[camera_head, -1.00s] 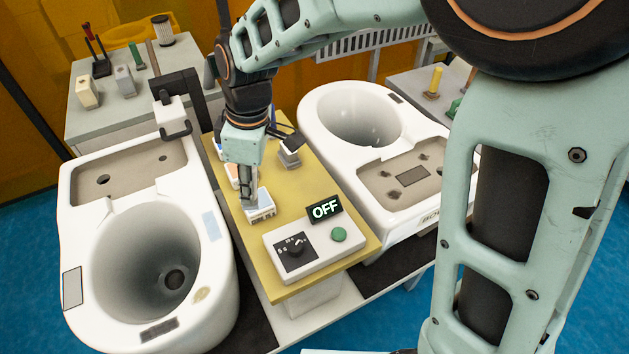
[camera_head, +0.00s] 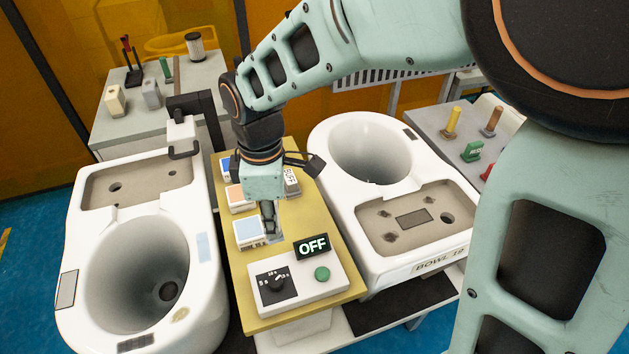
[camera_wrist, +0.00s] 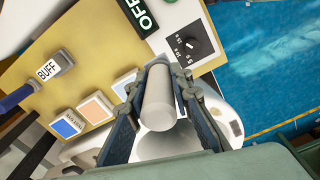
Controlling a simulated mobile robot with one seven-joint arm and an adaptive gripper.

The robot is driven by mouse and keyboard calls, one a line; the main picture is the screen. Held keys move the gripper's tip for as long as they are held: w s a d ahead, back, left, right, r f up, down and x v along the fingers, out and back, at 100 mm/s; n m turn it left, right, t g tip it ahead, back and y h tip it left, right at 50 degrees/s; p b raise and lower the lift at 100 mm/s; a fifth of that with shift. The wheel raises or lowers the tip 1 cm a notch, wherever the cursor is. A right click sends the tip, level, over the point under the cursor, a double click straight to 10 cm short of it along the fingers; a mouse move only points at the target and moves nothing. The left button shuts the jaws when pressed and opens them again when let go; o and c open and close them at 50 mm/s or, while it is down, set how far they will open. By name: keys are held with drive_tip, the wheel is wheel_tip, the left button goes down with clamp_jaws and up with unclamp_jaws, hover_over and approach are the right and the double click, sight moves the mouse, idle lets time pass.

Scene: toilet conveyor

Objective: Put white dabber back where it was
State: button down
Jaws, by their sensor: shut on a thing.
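My gripper (camera_head: 270,232) is shut on a white cylindrical dabber, seen in the wrist view between both fingers (camera_wrist: 158,95). In the head view the fingers hang at the right edge of a light-blue pad (camera_head: 249,231) on the yellow board (camera_head: 318,215), and they mostly hide the dabber. An orange pad (camera_head: 238,196) and a blue pad (camera_head: 225,167) lie behind in a row. I cannot tell whether the dabber touches the light-blue pad.
A control box (camera_head: 300,288) with a dial, green button and "OFF" sign stands in front. Toilet bowls stand left (camera_head: 130,250) and right (camera_head: 370,150). A grey back-left table (camera_head: 185,95) holds upright blocks. Coloured-handled tools stand on a right table (camera_head: 430,125). A "BUFF" block (camera_wrist: 55,65) is nearby.

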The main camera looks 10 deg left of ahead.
drive_tip(key=shift+d, duration=0.2)
drive_tip(key=w+d+f, duration=0.1)
drive_tip(key=w+f, duration=0.2)
drive_tip(key=w, duration=0.1)
drive_tip(key=w+d+f+p, duration=0.1)
drive_tip(key=w+f, duration=0.2)
drive_tip(key=w, duration=0.2)
drive_tip(key=w+d+f+p, duration=0.1)
drive_tip(key=w+f, duration=0.2)
drive_tip(key=w, duration=0.1)
drive_tip(key=shift+w+d+f, duration=0.1)
drive_tip(key=shift+w+f, duration=0.05)
drive_tip(key=shift+f, duration=0.1)
drive_tip(key=shift+w+f+p, duration=0.15)
drive_tip(key=shift+f+p, duration=0.2)
drive_tip(key=shift+f, duration=1.35)
drive_tip(key=shift+f, duration=0.15)
drive_tip(key=c, duration=1.7)
unclamp_jaws()
drive_tip(key=shift+c, duration=0.2)
